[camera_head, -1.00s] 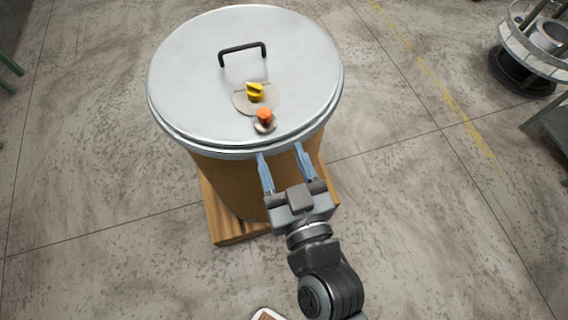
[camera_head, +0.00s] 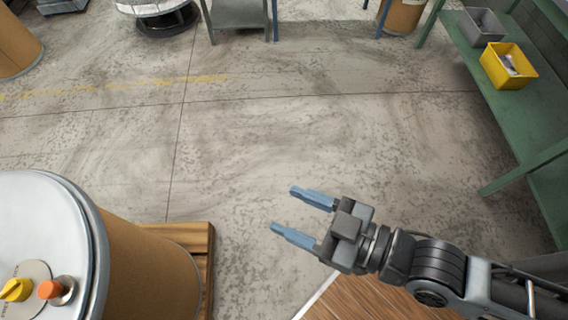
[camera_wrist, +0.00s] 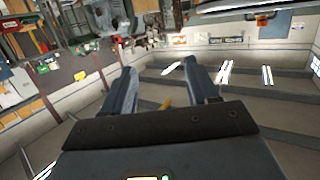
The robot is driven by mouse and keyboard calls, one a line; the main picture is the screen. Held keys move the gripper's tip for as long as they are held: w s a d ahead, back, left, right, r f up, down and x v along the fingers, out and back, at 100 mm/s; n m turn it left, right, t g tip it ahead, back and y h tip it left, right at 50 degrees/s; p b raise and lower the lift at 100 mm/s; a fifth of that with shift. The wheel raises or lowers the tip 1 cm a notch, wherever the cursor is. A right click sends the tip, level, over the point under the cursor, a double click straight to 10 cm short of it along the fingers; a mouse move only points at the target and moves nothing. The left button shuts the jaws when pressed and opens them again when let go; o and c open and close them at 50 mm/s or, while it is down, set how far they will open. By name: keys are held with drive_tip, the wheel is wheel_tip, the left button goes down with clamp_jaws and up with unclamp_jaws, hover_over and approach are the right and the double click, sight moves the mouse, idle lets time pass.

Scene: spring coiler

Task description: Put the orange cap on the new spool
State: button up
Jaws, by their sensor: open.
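An orange cap (camera_head: 49,289) sits on a small round metal base on the grey lid (camera_head: 45,215) of a brown drum (camera_head: 140,268), at the lower left of the head view. A yellow knob-like piece (camera_head: 15,290) is beside it on a round tan disc. My gripper (camera_head: 285,208) is open and empty over bare floor, well to the right of the drum and its cap. Both fingers also show apart in the wrist view (camera_wrist: 158,82). No other spool is clearly identifiable, and the lid's left part is cut off by the picture edge.
The drum stands on a wooden pallet (camera_head: 207,245). A green bench (camera_head: 520,95) at the right carries a yellow bin (camera_head: 508,66) and a grey bin (camera_head: 481,27). Another brown drum (camera_head: 15,45) stands at the far left. The middle floor is clear.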

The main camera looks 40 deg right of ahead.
drive_tip(key=s+d+r+m+h, duration=0.1)
drive_tip(key=s+d+r+h, duration=0.1)
drive_tip(key=s+d, duration=0.3)
drive_tip(key=shift+s+r+m, duration=0.4)
drive_tip(key=shift+r, duration=0.05)
drive_tip(key=s+d+r+h, duration=0.1)
drive_tip(key=s+d+r+m+h, duration=0.1)
drive_tip(key=s+r, duration=0.2)
drive_tip(key=s, duration=0.1)
drive_tip(key=shift+s+d+r+m+h, duration=0.1)
drive_tip(key=shift+d+r+m+h, duration=0.05)
drive_tip(key=shift+d+m+h, duration=0.25)
drive_tip(key=shift+c, duration=0.2)
